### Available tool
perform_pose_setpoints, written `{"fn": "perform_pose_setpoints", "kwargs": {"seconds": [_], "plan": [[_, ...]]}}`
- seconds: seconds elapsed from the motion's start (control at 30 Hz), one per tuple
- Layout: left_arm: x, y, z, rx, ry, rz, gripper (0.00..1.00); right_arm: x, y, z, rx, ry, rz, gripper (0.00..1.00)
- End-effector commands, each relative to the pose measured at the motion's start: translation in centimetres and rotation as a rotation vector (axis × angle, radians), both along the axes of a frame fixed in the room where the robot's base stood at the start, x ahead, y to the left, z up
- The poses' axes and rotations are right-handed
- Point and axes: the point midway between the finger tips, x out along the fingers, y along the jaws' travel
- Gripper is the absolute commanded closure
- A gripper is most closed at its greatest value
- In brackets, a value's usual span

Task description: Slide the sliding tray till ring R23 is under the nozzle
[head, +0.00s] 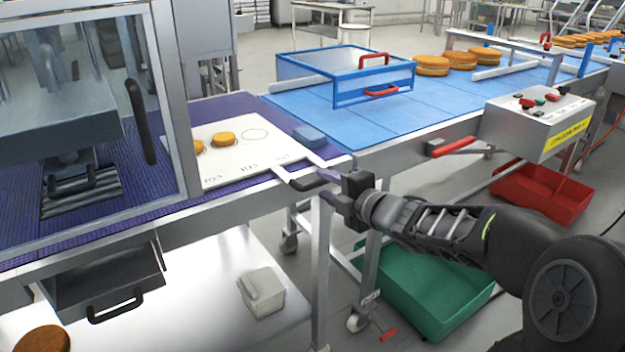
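The white sliding tray (232,158) lies on the purple belt, its left end behind the machine's frame. The label R23 (212,181) is at its left front; the other labels are harder to read. A golden round (200,147) sits at the left, partly hidden by the frame, with another round (223,138) beside it. The right-hand ring (254,134) is empty. The tray's black handle (305,184) sticks out over the front edge. My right gripper (328,185) is open at the handle's right end, fingers apart. The nozzle cannot be made out clearly behind the guard. My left gripper is out of view.
The guarded machine (170,100) stands at the left. A blue block (309,136) lies right of the tray. The blue conveyor (400,108) carries a blue-framed cover (345,75) and rounds. A control box (540,120) juts out at right. Green bin (425,295) stands below.

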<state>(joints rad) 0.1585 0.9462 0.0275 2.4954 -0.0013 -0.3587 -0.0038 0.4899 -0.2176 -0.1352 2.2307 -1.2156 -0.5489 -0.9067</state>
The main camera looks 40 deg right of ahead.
Motion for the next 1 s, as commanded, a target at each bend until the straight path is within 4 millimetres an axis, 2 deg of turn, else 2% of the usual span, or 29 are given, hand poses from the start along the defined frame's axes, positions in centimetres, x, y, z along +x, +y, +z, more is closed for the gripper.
{"fn": "perform_pose_setpoints", "kwargs": {"seconds": [0.2, 0.4, 0.73, 1.0], "plan": [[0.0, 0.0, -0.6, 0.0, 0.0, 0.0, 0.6, 3.4, 0.0, -1.0, 0.002, 0.002, 0.003, 0.63], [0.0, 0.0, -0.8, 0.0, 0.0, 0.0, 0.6, 5.5, 0.0, -1.3, 0.0, 0.001, 0.002, 0.63], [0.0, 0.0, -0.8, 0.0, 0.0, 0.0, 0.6, 5.9, -0.1, -1.3, 0.001, 0.0, 0.001, 0.63], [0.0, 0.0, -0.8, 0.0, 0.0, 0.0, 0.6, 5.8, -0.1, -1.3, 0.001, 0.0, 0.001, 0.86]]}}
